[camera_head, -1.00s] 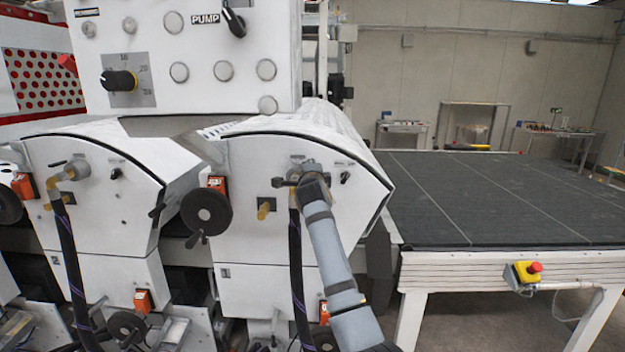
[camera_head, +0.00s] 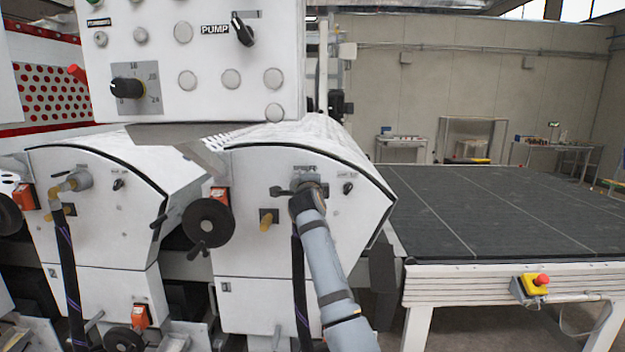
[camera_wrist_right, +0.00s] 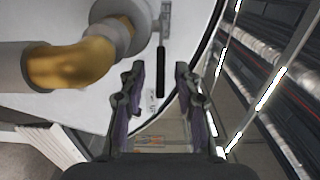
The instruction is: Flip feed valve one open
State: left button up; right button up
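Feed valve one (camera_head: 321,187) is the grey and brass fitting on the right white unit, partly hidden behind my right gripper (camera_head: 294,193). In the right wrist view its brass elbow (camera_wrist_right: 68,68) and grey collar (camera_wrist_right: 112,36) fill the upper left. A slim black lever (camera_wrist_right: 160,72) stands beside the collar. My right gripper (camera_wrist_right: 160,68) is open, its two fingertips on either side of the lever's free end, with visible gaps; contact is not visible. My left gripper is not in view.
A black handwheel (camera_head: 209,222) and a small black knob (camera_head: 348,188) flank the valve. A dark hose (camera_head: 299,290) hangs below it. A similar valve (camera_head: 76,182) is on the left unit. A control panel (camera_head: 205,60) overhangs above; a conveyor table (camera_head: 500,212) stands to the right.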

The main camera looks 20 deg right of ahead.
jog(key=v, duration=0.7)
jog(key=shift+s, duration=0.3)
